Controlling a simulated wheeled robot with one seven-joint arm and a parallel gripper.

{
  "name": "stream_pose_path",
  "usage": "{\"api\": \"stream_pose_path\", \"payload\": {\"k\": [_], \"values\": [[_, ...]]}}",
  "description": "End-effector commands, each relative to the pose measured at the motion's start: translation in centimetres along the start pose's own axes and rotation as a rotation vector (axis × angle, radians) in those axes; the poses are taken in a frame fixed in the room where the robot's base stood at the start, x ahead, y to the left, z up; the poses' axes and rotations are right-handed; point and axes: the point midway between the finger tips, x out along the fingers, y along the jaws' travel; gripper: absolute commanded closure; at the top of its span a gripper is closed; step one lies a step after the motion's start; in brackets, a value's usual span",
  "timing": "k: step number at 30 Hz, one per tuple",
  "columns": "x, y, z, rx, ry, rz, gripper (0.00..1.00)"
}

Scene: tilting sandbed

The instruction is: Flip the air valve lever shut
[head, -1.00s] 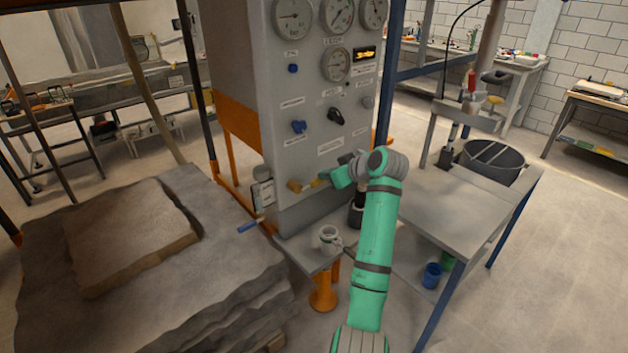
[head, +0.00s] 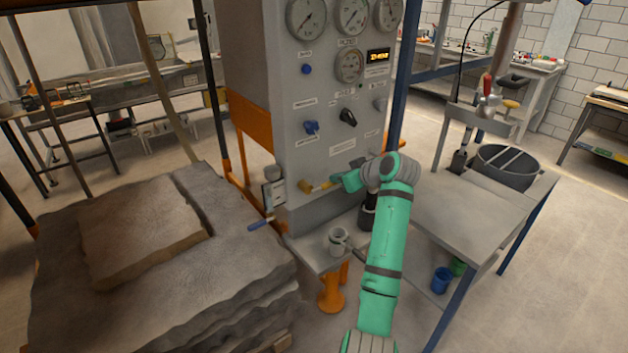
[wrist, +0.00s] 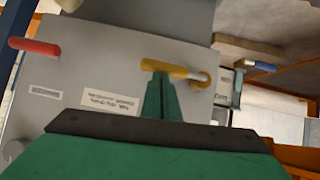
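A yellow lever (head: 312,186) sticks out from the lower front of the grey gauge panel (head: 289,107). In the wrist view the yellow lever (wrist: 190,74) lies nearly level, with its bend and pivot at the right end. My gripper (wrist: 159,82) has its two green fingers together, with the tips at the lever's left, free end; whether they touch it I cannot tell. In the head view my gripper (head: 343,182) is just right of the lever, and my arm hides part of the panel's lower right. The labels are too small to read.
A red handle (wrist: 35,46) is at the left of the wrist view, and a blue-handled lever (wrist: 262,66) at the right. A mug (head: 338,241) stands on the small shelf below the panel. Rough stone slabs (head: 140,228) lie left; a grey table (head: 455,215) stands right.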

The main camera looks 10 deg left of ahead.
Motion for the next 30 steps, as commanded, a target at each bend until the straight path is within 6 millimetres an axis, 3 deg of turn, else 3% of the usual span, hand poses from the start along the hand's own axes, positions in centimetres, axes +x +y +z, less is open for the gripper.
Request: {"api": "stream_pose_path", "payload": {"k": [8,18,24,30], "values": [[-2.9,0.5,-3.1,-0.004,0.006,0.002,1.0],[-9.7,0.8,-3.0,-0.003,0.005,0.002,1.0],[-11.8,0.6,-3.1,-0.006,0.006,-0.003,1.0],[-12.4,0.6,-3.1,-0.005,0.004,-0.005,1.0]]}}
